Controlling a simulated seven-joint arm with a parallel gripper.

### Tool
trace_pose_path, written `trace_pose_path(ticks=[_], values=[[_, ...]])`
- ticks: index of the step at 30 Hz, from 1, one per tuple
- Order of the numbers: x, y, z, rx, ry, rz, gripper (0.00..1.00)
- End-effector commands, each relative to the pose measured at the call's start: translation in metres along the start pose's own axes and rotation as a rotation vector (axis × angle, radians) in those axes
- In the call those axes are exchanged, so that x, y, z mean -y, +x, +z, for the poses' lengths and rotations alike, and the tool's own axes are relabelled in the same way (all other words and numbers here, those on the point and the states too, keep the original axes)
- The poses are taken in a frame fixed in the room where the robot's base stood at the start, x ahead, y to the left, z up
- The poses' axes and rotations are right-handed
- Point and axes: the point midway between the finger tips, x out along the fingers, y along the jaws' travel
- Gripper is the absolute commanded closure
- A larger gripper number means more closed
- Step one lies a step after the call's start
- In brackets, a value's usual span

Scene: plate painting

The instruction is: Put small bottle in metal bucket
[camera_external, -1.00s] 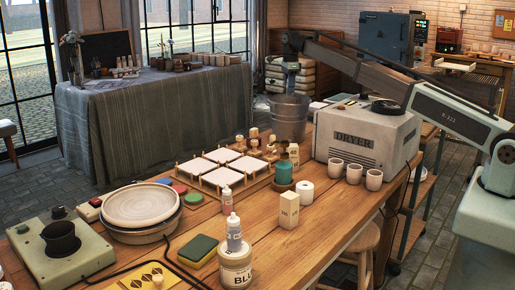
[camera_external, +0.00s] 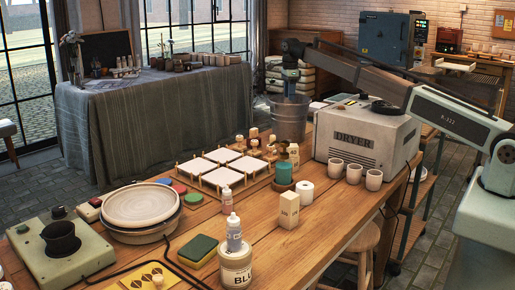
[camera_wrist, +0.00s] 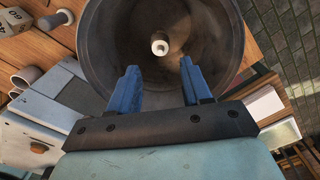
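The metal bucket (camera_external: 288,122) stands at the far end of the wooden table, beside the dryer. My gripper (camera_external: 290,92) is over its mouth, with the fingertips at about rim level. In the wrist view, my gripper's blue fingers (camera_wrist: 159,67) are apart with nothing between them, over the bucket's dark inside (camera_wrist: 120,40). A small white round thing (camera_wrist: 160,48) shows inside the bucket; I cannot tell if it is a bottle. One small bottle (camera_external: 227,201) stands on the table, and another (camera_external: 234,236) stands on a white jar.
The dryer (camera_external: 362,140) stands right of the bucket, with several white cups (camera_external: 354,174) in front. A plate (camera_external: 140,205) sits on a wheel at the left.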

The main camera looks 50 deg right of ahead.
Motion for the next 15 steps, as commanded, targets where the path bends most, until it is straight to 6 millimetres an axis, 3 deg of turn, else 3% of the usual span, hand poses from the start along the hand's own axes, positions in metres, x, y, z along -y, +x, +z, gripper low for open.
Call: trace_pose_path(ticks=[4,15], values=[[0.0,0.0,0.0,0.0,0.0,0.0,0.37],[0.0,0.0,0.0,0.0,0.0,0.0,0.36]])
